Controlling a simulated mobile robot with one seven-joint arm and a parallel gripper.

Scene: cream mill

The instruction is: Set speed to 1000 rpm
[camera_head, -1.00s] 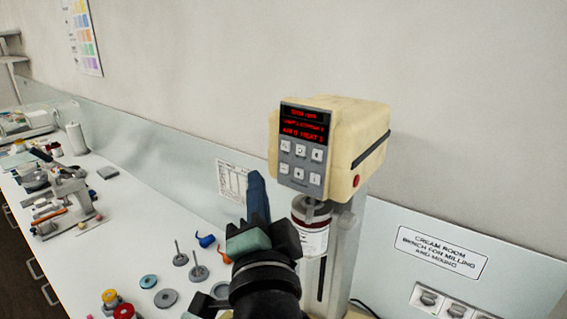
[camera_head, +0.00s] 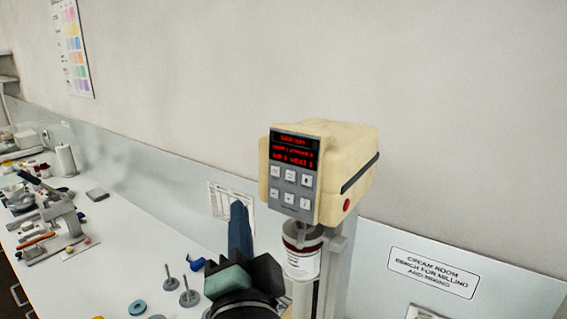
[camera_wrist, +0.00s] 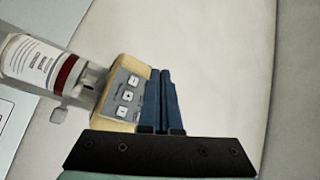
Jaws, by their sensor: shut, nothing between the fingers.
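The cream-coloured mill head (camera_head: 345,150) stands at the centre right in the head view. Its grey front panel has a red lit display (camera_head: 295,150), too blurred to read, above two rows of buttons (camera_head: 290,188). A red button (camera_head: 347,205) is on its side. My gripper (camera_head: 238,208) is shut and empty, its blue fingers pointing up, left of the panel in the picture. In the wrist view the fingers (camera_wrist: 160,75) overlap the edge of the button panel (camera_wrist: 127,97); I cannot tell whether they touch it.
A white labelled jar (camera_head: 302,260) hangs under the mill head. A bench sign (camera_head: 433,272) is at the right. Small discs and stemmed parts (camera_head: 188,297) lie on the white bench, with more equipment (camera_head: 50,225) at the left. The space above the mill is clear.

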